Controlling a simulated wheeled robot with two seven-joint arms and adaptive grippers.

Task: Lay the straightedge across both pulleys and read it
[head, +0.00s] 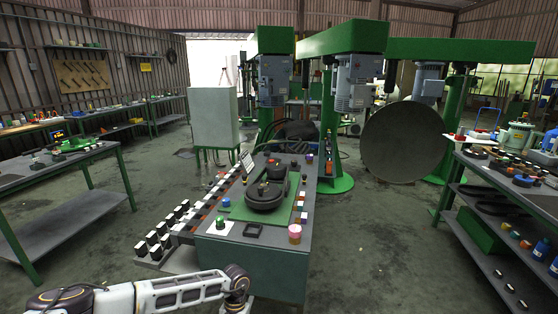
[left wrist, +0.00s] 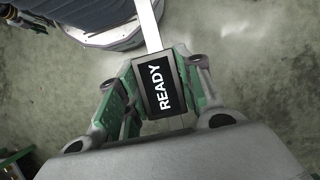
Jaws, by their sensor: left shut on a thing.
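The two dark pulleys sit close together on a green mat on the centre bench, a larger near one (head: 264,197) and a smaller one (head: 277,173) behind it. My left gripper (left wrist: 160,84) is shut on the straightedge, a pale metal bar (left wrist: 148,25) with a black display box (left wrist: 160,87) reading READY. The bar runs out past the top of the left wrist view, over concrete floor. My right gripper is in neither view.
The centre bench (head: 240,246) carries a pink-topped jar (head: 295,234), small blocks and a row of black-and-white blocks along its left. Green machines and a large dark disc (head: 407,143) stand behind. Side benches flank open floor. A rounded grey object (left wrist: 95,22) shows upper left in the left wrist view.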

